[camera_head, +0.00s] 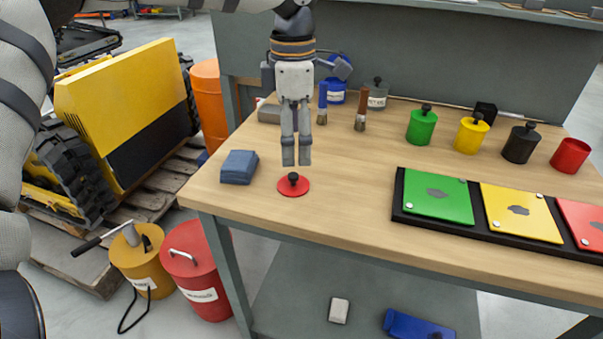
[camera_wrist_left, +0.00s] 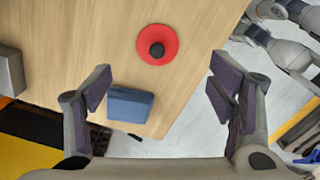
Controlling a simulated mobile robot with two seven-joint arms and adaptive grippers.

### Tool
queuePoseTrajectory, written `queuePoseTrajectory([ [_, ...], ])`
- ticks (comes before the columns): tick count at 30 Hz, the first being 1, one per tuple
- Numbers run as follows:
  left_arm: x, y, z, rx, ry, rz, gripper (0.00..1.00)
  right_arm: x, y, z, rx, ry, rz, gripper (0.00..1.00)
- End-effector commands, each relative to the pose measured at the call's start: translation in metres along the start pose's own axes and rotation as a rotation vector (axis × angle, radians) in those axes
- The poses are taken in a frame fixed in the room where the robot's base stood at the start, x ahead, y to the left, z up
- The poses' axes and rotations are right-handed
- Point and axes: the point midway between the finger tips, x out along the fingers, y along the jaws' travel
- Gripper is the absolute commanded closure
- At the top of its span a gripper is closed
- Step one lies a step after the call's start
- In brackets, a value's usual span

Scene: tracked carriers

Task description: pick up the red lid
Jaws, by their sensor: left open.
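The red lid (camera_head: 293,185) is a flat red disc with a black knob, lying on the wooden table near its front left edge. In the left wrist view the red lid (camera_wrist_left: 157,45) lies ahead of the fingers, between their lines and nearer the top. My left gripper (camera_head: 297,163) points down in the head view, with its fingertips just behind and above the lid. In the left wrist view my left gripper (camera_wrist_left: 160,88) is open with nothing between its fingers. My right gripper is not seen in the head view.
A folded blue cloth (camera_head: 239,167) lies left of the lid. A black tray (camera_head: 421,218) with green, yellow and red plates is to the right. Brushes stand behind the gripper.

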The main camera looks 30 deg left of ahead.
Motion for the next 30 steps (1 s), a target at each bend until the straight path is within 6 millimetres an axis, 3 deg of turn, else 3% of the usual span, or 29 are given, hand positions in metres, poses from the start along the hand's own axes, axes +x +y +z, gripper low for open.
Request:
queuePoseTrajectory([
  [1,0.013,0.0,0.0,0.001,0.003,-0.004,0.24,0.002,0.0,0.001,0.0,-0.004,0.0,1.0],
  [13,0.077,0.003,-0.004,0.0,0.002,-0.002,0.24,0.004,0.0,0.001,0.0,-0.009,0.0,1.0],
  [21,0.084,0.003,-0.004,-0.001,0.0,0.001,0.24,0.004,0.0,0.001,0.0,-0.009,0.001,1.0],
  [23,0.084,0.003,-0.004,-0.001,0.0,0.001,0.35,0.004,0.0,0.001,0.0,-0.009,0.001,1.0],
  [30,0.084,0.003,-0.004,0.0,0.0,0.001,0.9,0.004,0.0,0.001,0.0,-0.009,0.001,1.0],
])
